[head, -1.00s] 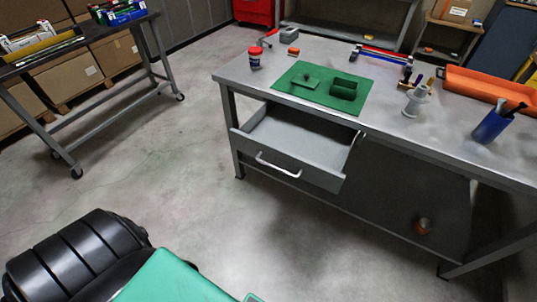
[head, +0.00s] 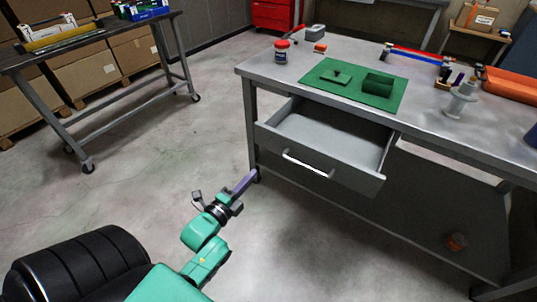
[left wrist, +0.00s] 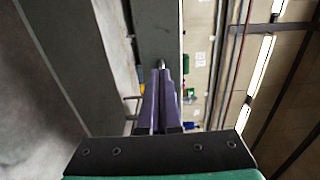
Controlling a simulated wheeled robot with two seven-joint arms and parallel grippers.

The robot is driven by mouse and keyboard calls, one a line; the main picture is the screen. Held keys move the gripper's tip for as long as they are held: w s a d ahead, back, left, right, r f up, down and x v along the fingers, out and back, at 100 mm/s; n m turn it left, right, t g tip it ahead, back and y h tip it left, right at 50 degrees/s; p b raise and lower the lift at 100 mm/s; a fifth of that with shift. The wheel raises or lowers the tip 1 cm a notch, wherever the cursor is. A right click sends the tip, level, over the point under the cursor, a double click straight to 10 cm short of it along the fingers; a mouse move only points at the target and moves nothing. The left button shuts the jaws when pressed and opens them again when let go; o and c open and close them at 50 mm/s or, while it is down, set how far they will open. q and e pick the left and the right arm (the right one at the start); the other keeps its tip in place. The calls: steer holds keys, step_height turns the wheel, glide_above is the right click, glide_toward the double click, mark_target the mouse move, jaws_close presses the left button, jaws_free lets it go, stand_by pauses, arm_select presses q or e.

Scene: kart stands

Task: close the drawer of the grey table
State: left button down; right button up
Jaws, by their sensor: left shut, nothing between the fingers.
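The grey table (head: 440,99) stands at the right in the head view. Its drawer (head: 330,160) is pulled well out and looks empty inside. A pale bar handle (head: 307,164) is on its front. My left gripper (head: 254,175) is shut and empty, with purple fingers. In the head view it appears left of and below the drawer front, near the table's left leg. In the left wrist view the closed fingertips (left wrist: 160,66) point along a grey panel; I cannot tell whether they touch it. My right gripper is out of view.
On the table are a green mat (head: 326,88) with small green parts, a red-lidded jar (head: 281,52), a white part (head: 460,99) and an orange tray (head: 512,85). A dark wheeled bench (head: 95,38) stands at the left. The floor between is clear.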

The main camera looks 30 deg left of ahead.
mark_target(280, 145)
arm_select(q)
steer(key=w, duration=0.8)
steer(key=w+d, duration=0.1)
steer(key=w, duration=0.4)
steer(key=shift+w, duration=0.2)
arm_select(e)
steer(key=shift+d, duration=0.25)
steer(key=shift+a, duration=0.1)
